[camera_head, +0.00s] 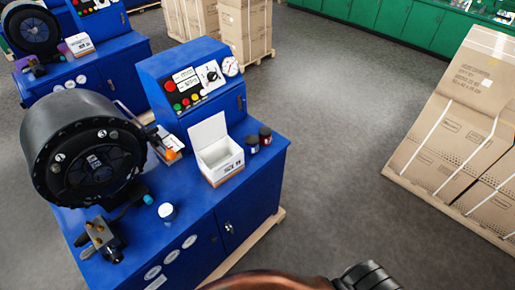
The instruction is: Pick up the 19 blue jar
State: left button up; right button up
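Two small dark-lidded jars stand side by side on the blue crimper bench, to the right of an open white box. The left jar (252,145) looks bluish, and the right jar (265,136) looks darker with a reddish tint. Their labels are too small to read, so I cannot confirm which is the 19 blue jar. A copper and black part of my arm shows at the bottom edge. Neither gripper can be made out in this view.
The open white box (219,163) stands left of the jars. A large black crimper head (88,155) is on the left, with a control panel (204,84) behind the jars. A small white-and-blue item (166,211) is near the front. Cartons (455,140) stand right; grey floor between is clear.

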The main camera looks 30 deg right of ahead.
aim_at(251, 141)
jog(key=k, duration=0.4)
jog(key=z, duration=1.2)
jog(key=i, duration=0.95)
jog(key=u, duration=1.55)
